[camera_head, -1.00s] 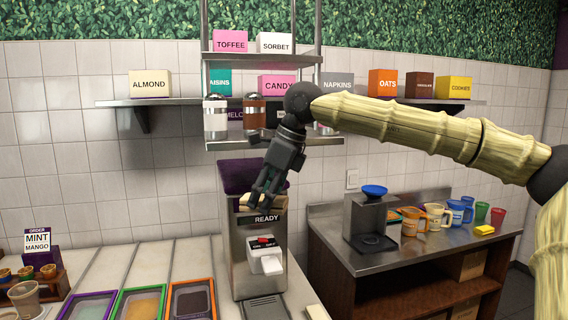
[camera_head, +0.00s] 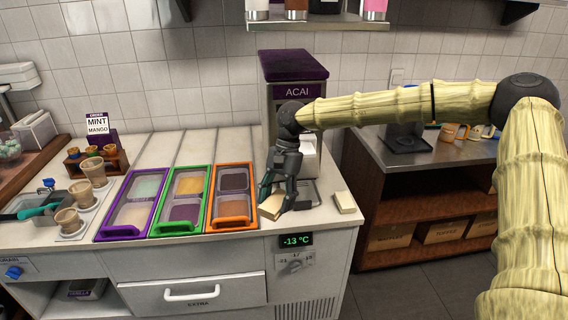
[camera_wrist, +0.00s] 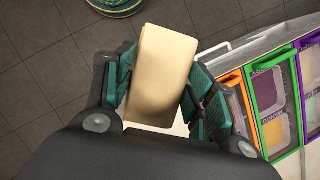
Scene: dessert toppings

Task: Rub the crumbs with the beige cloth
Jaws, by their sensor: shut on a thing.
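My gripper (camera_head: 275,203) points down over the front part of the white counter, just right of the orange-framed tray. It is shut on the beige cloth (camera_head: 271,208), a folded, block-like piece. In the wrist view the cloth (camera_wrist: 160,72) sits between the two green-padded fingers and sticks out past them. I cannot tell whether the cloth touches the counter. A second pale beige block (camera_head: 345,202) lies on the counter to the right of my gripper. I cannot make out any crumbs.
Purple (camera_head: 129,204), green (camera_head: 180,202) and orange (camera_head: 233,197) framed trays sit left of my gripper. The acai machine (camera_head: 293,85) stands behind it. Cups (camera_head: 70,222) stand at the far left. The counter's front edge, with a temperature display (camera_head: 296,240) below, is close.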

